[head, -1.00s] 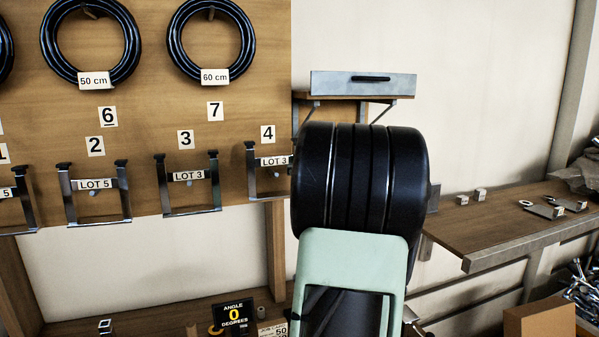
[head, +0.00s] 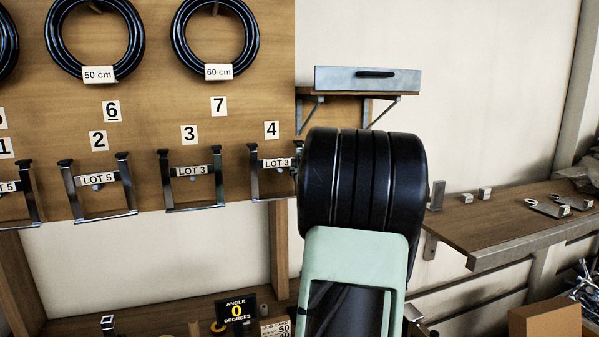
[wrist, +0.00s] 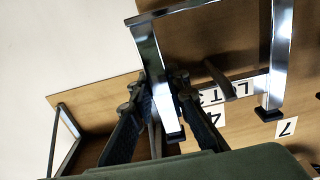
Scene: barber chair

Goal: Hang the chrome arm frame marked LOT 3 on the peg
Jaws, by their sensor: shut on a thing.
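A chrome arm frame marked LOT 3 (head: 254,182) stands upright against the wooden board below number 4. My arm hides its right side in the head view. In the wrist view, my gripper (wrist: 167,100) is shut on one upright bar of this chrome frame (wrist: 281,45). Its label is partly covered there. Whether it rests on a peg behind it cannot be told. Another chrome frame marked LOT 3 (head: 167,188) hangs below number 3, with a peg showing just under its label.
A frame marked LOT 5 (head: 74,196) hangs below number 2, and another is cut off at the left edge. Black hose coils (head: 178,38) hang above. A small wall shelf (head: 345,95) and a workbench (head: 480,225) stand to the right of the board.

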